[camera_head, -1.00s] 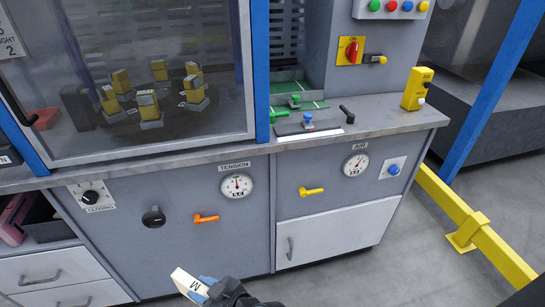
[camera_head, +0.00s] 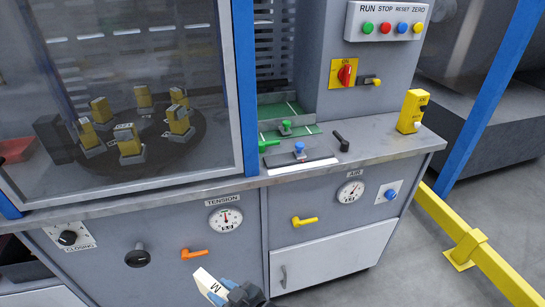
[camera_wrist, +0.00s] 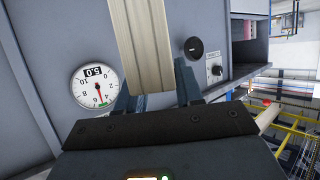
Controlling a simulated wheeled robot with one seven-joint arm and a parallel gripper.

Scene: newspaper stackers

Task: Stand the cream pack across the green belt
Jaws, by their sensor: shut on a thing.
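The cream pack (camera_head: 211,286) is in my gripper (camera_head: 235,293) at the bottom of the head view, low in front of the cabinet; its end face carries a letter M. In the wrist view the cream pack (camera_wrist: 148,45) rises between the two blue-grey fingers of my gripper (camera_wrist: 158,85), which is shut on it. The green belt (camera_head: 290,133) lies on the bench top in the recess right of the glass case, with thin pale lines across it. My gripper is below and in front of the belt, well apart from it.
The bench front carries a tension gauge (camera_head: 225,219), an orange lever (camera_head: 205,253), a black knob (camera_head: 138,256) and a yellow lever (camera_head: 309,220). Green (camera_head: 286,128) and blue (camera_head: 299,150) knobs, a black handle (camera_head: 341,141) and a yellow box (camera_head: 411,111) stand near the belt. A blue post edges the case.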

